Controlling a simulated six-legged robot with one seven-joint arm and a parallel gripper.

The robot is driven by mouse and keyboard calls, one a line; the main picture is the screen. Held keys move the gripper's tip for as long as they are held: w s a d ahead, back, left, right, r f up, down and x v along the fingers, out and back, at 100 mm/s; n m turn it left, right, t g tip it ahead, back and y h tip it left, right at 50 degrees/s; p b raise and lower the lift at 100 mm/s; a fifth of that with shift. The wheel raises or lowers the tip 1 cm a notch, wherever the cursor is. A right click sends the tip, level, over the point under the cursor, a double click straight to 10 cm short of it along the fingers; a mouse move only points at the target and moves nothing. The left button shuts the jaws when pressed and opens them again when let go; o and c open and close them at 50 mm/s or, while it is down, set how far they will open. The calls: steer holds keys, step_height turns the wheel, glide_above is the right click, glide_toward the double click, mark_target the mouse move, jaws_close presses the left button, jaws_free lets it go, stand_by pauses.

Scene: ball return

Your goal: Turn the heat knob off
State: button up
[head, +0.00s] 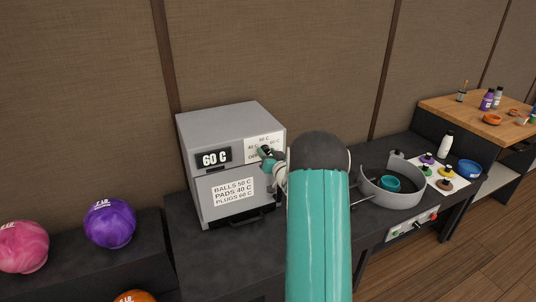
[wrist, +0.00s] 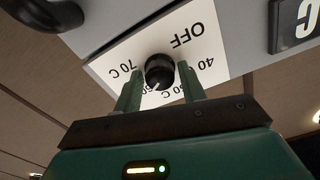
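The grey heater box (head: 231,120) stands on the dark counter. Its display (head: 213,158) reads 60 C. The black heat knob (wrist: 159,71) sits on a white dial plate (wrist: 205,40) marked OFF, 40, 70 C and other values partly hidden by my fingers. A pale mark on the knob points toward the lower labels in the wrist view, away from OFF. My gripper (wrist: 159,78) has its two green fingers on either side of the knob, with a visible gap to it. In the head view my gripper (head: 266,155) is at the dial plate, and my arm covers the area right of it.
A label (head: 233,190) on the box lists BALLS 50 C, PADS 40 C, PLUGS 60 C. Pink (head: 22,246) and purple (head: 110,222) balls lie left. A round grey tray (head: 392,199) and several small bottles stand right of my arm.

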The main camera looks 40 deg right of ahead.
steer(key=c, duration=0.6)
steer(key=shift+c, duration=0.2)
